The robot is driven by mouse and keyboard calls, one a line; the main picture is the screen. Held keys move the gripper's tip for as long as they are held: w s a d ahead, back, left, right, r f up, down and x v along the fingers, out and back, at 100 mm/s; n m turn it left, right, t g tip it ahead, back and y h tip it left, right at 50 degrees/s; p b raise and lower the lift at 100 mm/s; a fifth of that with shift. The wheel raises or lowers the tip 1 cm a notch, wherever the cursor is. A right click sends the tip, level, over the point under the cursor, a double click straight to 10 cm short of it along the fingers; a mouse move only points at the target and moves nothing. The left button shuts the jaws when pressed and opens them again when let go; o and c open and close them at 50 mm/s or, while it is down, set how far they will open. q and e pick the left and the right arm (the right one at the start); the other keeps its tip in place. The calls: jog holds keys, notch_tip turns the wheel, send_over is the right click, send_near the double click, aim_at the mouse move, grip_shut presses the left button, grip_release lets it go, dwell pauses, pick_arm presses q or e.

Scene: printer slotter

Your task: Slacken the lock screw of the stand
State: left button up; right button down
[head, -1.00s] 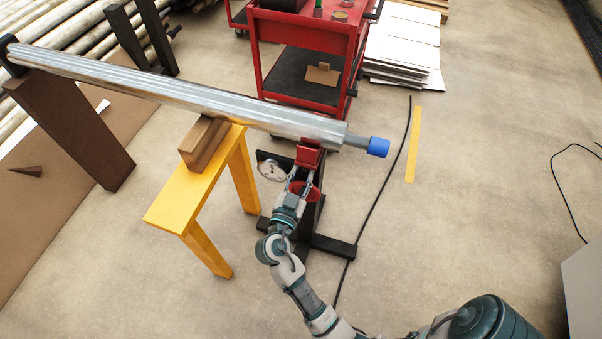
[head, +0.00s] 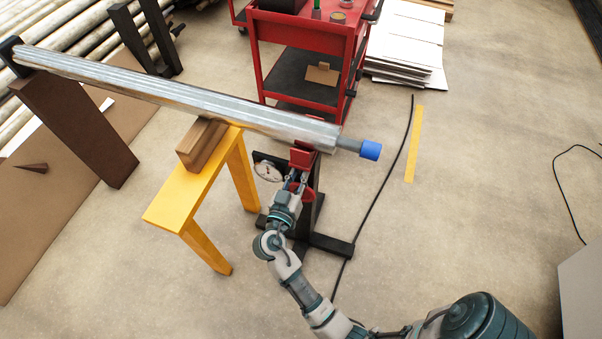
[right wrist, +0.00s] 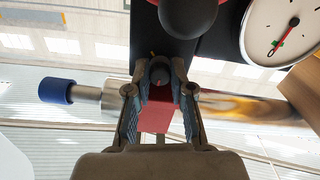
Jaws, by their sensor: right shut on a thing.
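The stand is a black post on a cross-shaped foot (head: 332,244), with a red cradle (head: 302,156) under the right end of a long metal roller (head: 240,110). My right gripper (head: 294,181) is at the stand just below the cradle. In the right wrist view my right gripper (right wrist: 160,88) is shut on the lock screw (right wrist: 160,71), a small dark knob with a coloured mark. The screw's shaft is hidden. A red part (right wrist: 155,116) shows behind the fingers. My left gripper is out of view.
A dial gauge (right wrist: 281,27) and a dark round knob (right wrist: 188,12) are close to the fingers. A yellow trestle (head: 185,196) with a wooden block (head: 202,143) stands left. The roller's blue cap (head: 370,150) sticks out right. A red cart (head: 300,55) stands behind; a cable lies right.

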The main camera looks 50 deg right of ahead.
jog(key=c, duration=1)
grip_release()
jog(key=shift+a+f, duration=0.15)
jog(key=shift+a, duration=0.05)
